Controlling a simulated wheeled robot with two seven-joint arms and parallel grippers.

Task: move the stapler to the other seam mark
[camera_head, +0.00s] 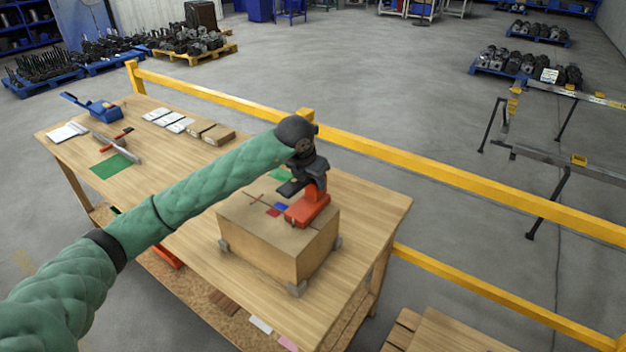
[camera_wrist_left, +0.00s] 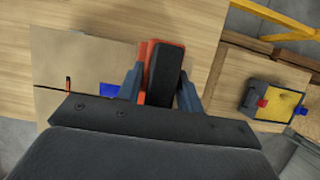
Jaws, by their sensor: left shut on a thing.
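The stapler (camera_head: 308,209), orange-red with a black part, is at the right side of the cardboard box top (camera_head: 240,212). My left gripper (camera_head: 303,186) is above it, fingers pointing down. In the left wrist view the stapler (camera_wrist_left: 164,72) lies between the two fingers of the left gripper (camera_wrist_left: 160,88), which is shut on it. Whether its base touches the box is hard to tell. A blue mark (camera_head: 282,206) and a red mark (camera_head: 272,212) show beside the stapler; the blue mark also shows in the wrist view (camera_wrist_left: 109,90). A dark seam line runs left of them. My right gripper is out of view.
The box stands on the wooden table (camera_head: 375,210) with grey corner pieces. A yellow rail (camera_head: 400,158) runs behind the table.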

